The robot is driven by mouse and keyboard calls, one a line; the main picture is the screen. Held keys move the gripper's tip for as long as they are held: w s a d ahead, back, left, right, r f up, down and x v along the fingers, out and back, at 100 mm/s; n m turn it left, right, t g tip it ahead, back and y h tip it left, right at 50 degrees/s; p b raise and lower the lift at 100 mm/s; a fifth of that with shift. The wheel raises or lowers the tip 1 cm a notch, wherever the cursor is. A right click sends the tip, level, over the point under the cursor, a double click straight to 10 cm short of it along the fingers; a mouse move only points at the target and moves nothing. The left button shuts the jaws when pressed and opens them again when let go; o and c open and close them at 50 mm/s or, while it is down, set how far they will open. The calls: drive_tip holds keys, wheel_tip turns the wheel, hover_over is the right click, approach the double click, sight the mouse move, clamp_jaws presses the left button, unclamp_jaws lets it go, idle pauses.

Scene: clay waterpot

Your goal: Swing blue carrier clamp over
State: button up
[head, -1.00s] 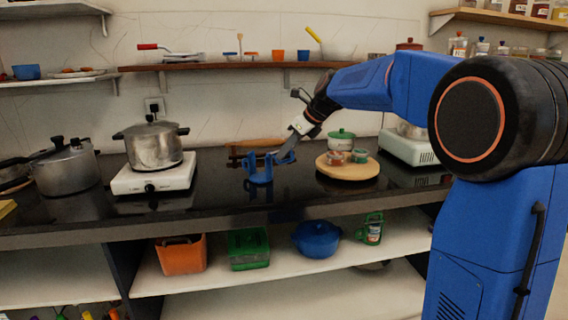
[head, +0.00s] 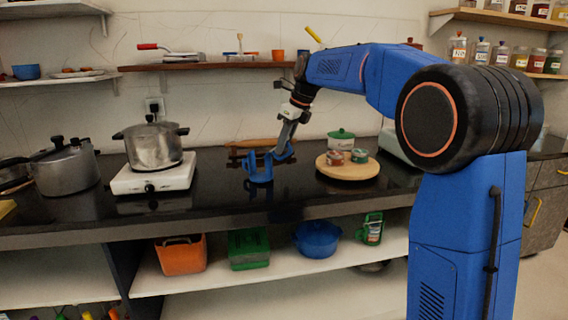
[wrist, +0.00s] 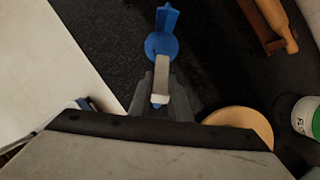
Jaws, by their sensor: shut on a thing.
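The blue carrier (head: 260,168) stands upright on the dark counter, between the white stove and the round wooden board. Its blue clamp (head: 284,155) sticks out to the right, tilted upward. My gripper (head: 287,147) is above and to the right of the carrier, shut on the clamp's outer end. In the wrist view the carrier's round blue part (wrist: 161,46) and a blue upright piece lie just beyond my gripper (wrist: 160,88). A pale strip (wrist: 161,76) runs from the blue part to between my fingers. The fingers hide part of the clamp's end.
A wooden board (head: 347,170) with small pots stands right of the carrier. A brown wooden holder (head: 248,147) lies close behind it. A white stove (head: 155,176) with a steel pot (head: 153,147) stands left. The counter in front of the carrier is clear.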

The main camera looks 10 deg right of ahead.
drive_tip(key=shift+a+r, duration=0.1)
drive_tip(key=shift+w+a+r+g+h, duration=0.2)
drive_tip(key=shift+r+g+h, duration=0.15)
drive_tip(key=shift+g+h, duration=0.15)
drive_tip(key=shift+w+a+r+g+h, duration=0.2)
drive_tip(key=shift+w+a+g+h, duration=0.1)
drive_tip(key=shift+h, duration=0.1)
drive_tip(key=shift+r, duration=0.15)
